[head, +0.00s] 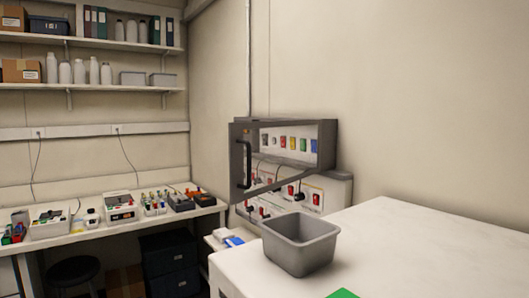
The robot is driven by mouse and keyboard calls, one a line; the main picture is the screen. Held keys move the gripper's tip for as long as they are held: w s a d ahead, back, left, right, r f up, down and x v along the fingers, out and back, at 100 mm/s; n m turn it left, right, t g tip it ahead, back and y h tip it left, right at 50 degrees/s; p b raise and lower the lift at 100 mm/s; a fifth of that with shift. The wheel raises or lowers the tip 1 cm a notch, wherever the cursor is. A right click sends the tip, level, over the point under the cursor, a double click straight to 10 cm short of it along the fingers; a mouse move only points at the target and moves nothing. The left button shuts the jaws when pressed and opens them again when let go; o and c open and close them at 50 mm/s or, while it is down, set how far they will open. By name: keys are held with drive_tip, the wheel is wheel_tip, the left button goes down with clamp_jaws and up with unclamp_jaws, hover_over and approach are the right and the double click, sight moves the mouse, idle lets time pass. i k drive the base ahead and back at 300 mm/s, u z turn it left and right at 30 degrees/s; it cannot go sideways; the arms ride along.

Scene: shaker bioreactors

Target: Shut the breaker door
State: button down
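The breaker box (290,127) is a grey case at the right wall, with a row of coloured breakers (292,143) inside. Its door (238,150) is a dark grey frame with a black upright handle (247,164) near its left edge. The door looks open: its left edge stands out from the wall, and the breakers show through or behind the frame. I cannot tell the exact opening angle. My gripper is not in view, and nothing touches the door or handle.
Below the box is a white panel (313,193) with red switches and black plugs. A white table (400,240) fills the front right, bearing a grey bin (301,244) and a green item (343,293). A bench (110,225) with devices stands left, a stool (73,268) beneath it.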

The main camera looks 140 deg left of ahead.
sight(236, 142)
drive_tip(key=u, duration=4.55)
drive_tip(key=k, duration=0.45)
drive_tip(key=u, duration=1.1)
drive_tip(key=i, duration=0.6)
drive_tip(key=z, duration=0.3)
